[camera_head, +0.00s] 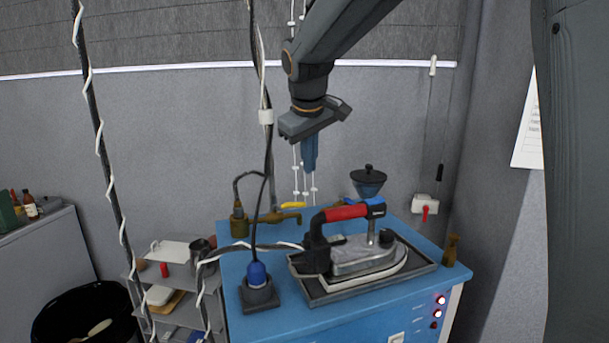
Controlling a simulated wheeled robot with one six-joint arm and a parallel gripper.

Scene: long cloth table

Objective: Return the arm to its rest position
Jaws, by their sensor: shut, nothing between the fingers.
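My arm comes in from the top of the head view and bends downward. My gripper (309,166) hangs at its end with the blue fingers together, pointing down and empty. It is in the air above the back of a blue cabinet (345,318), apart from the things on it. An iron (364,256) with a red handle rests in a dark tray (425,264) on the cabinet, below and to the right of my gripper.
A brass tap (275,218), a blue bowl with a dark lid (368,182) and a blue plug in a dark base (258,293) stand on the cabinet. Wrapped cables hang left of my arm. Shelves (172,254) and a black bin (85,312) are at left.

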